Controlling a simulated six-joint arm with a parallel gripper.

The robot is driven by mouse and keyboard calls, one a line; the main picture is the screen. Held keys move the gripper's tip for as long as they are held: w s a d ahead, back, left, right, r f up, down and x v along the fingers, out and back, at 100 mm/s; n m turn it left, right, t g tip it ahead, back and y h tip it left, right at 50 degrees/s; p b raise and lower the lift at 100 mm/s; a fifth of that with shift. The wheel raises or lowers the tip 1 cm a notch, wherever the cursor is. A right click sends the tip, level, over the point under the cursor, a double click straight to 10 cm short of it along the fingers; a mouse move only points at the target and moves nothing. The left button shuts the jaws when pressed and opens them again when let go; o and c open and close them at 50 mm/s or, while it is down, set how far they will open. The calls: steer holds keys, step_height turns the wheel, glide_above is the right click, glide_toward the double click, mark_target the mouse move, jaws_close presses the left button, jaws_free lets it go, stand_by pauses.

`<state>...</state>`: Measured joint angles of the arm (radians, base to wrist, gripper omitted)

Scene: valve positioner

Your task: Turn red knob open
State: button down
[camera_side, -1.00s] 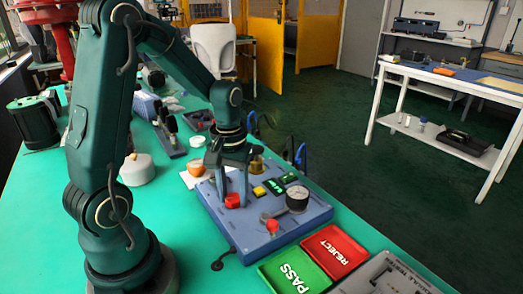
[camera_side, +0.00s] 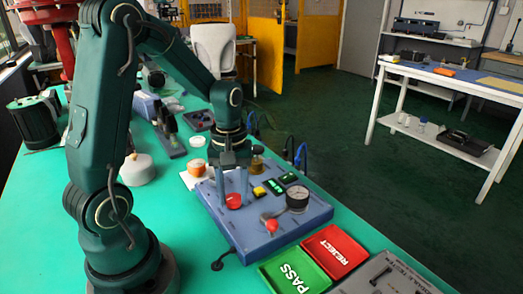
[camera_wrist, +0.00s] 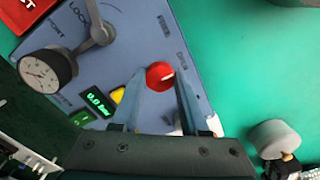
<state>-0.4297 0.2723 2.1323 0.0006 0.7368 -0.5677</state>
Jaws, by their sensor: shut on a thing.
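The blue valve positioner box (camera_side: 250,235) lies on the green bench. Its red knob (camera_side: 234,201) is near the left side of the panel and also shows in the wrist view (camera_wrist: 159,74), with a pale pointer line on its top. My gripper (camera_side: 233,196) points down over the panel, and its two fingers stand on either side of the red knob. In the wrist view my gripper (camera_wrist: 160,82) is shut on the knob, one finger on each side. The panel lettering by the knob is too small to read surely.
The panel also carries a gauge (camera_side: 297,198), a lever with a red end (camera_side: 271,226), a yellow button (camera_side: 259,191) and a green display (camera_side: 275,186). Green PASS (camera_side: 293,278) and red REJECT (camera_side: 335,250) trays lie in front. A pale round-topped object (camera_side: 137,170) stands left.

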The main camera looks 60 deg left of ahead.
mark_target(235, 198)
steer(key=shift+c, duration=2.1)
jaws_free()
steer(key=shift+r, duration=2.6)
steer(key=shift+w+d+r, duration=0.1)
steer(key=shift+d+r, duration=0.05)
steer(key=s+d+r+m+t, duration=0.5)
steer(key=s+d+m, duration=0.2)
steer(key=d+m, duration=0.2)
steer(key=shift+d+r+m+t, duration=0.3)
steer(key=shift+d+m, duration=0.05)
steer(key=shift+m, duration=0.85)
